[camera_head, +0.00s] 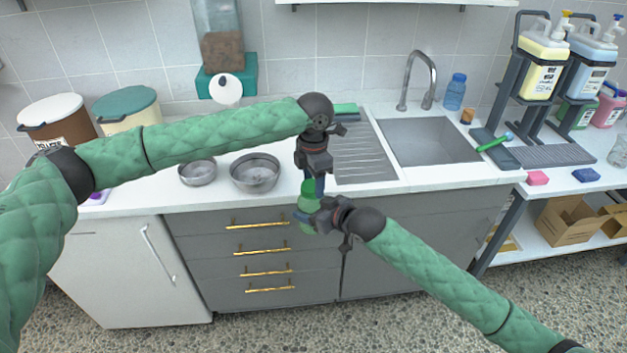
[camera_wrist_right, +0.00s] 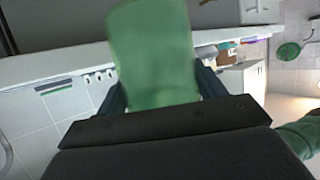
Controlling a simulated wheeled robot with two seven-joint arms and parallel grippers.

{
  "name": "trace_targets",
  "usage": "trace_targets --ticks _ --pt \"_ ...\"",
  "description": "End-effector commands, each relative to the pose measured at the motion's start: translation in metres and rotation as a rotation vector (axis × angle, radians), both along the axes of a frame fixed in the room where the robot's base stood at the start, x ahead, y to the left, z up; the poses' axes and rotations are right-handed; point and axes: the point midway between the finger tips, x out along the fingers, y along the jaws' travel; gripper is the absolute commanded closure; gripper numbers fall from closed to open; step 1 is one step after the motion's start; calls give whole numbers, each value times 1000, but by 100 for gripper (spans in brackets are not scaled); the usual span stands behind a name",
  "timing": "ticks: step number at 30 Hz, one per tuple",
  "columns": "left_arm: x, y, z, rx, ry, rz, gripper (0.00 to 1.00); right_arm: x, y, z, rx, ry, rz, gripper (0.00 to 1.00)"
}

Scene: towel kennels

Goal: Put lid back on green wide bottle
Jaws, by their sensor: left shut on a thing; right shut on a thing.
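The green wide bottle (camera_head: 307,203) is held in front of the counter edge by my right gripper (camera_head: 322,213), which is shut around its body. In the right wrist view the translucent green bottle (camera_wrist_right: 153,55) fills the space between the fingers of my right gripper (camera_wrist_right: 155,98). A darker green piece, seemingly the lid (camera_head: 308,187), shows at the bottle's top. My left gripper (camera_head: 318,183) points down from above, shut on this piece and partly hiding it. I cannot tell whether the lid is seated on the bottle or just above it.
Two metal bowls (camera_head: 255,172) (camera_head: 198,173) stand on the counter behind my grippers. A sink (camera_head: 428,141) with a tap lies to the right. Grey drawers (camera_head: 255,245) with gold handles are below. Soap jugs (camera_head: 541,68) stand in a rack at right.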

Motion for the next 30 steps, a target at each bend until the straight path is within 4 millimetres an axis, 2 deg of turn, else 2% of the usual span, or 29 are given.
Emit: trace_targets --ticks 3,4,6,7,20,30 --pt "2 1 1 0 -4 5 70 -2 1 0 1 1 3 94" --pt "2 1 1 0 -4 5 44 -2 1 0 1 1 3 94" --pt "2 1 1 0 -3 5 30 -1 1 0 1 1 3 94" --pt "2 1 1 0 -3 5 28 -1 1 0 1 0 2 94" --pt "0 0 2 0 0 3 28 0 0 1 1 -2 0 94" --pt "0 0 37 0 -1 3 28 0 0 1 1 -1 0 94"
